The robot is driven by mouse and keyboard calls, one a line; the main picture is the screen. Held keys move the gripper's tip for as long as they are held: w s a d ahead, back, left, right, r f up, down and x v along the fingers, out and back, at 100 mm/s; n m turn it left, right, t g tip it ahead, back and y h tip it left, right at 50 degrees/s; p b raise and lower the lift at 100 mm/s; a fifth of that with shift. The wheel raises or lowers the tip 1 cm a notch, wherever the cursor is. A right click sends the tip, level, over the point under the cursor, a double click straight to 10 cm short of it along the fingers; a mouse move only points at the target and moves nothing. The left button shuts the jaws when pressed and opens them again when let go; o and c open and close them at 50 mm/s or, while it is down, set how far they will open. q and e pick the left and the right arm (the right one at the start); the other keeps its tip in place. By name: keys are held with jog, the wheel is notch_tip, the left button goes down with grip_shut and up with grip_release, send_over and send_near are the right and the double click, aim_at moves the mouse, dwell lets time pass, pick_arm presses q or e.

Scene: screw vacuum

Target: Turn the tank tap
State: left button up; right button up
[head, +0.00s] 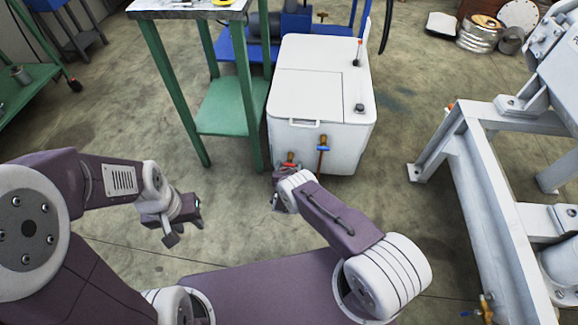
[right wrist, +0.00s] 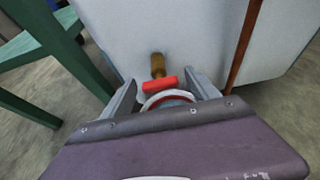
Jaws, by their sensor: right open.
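The white tank (head: 300,85) stands on the floor ahead. A brass tap with a red handle (head: 289,157) sticks out low on its front; it also shows in the right wrist view, with its brass body (right wrist: 157,64) behind the red handle. My right gripper (head: 279,186) is at this tap. In the right wrist view its open fingers (right wrist: 162,86) stand on either side of the red handle, with visible gaps. A second tap with a blue handle (head: 322,148) is to the right. My left gripper (head: 187,220) is empty, its fingers apart, away from the tank.
A green table (head: 246,110) stands close to the tank's left side, its leg near my right gripper. A grey metal frame (head: 475,170) stands at the right. A thin brown pipe (right wrist: 243,45) runs just right of the right gripper. The floor between the tank and frame is clear.

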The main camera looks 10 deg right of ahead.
jog(key=shift+s+r, duration=0.15)
jog(key=shift+r, duration=0.05)
jog(key=p+v, duration=0.6)
jog(key=v, duration=0.2)
jog(key=shift+s, duration=0.4)
jog(key=shift+a, duration=0.1)
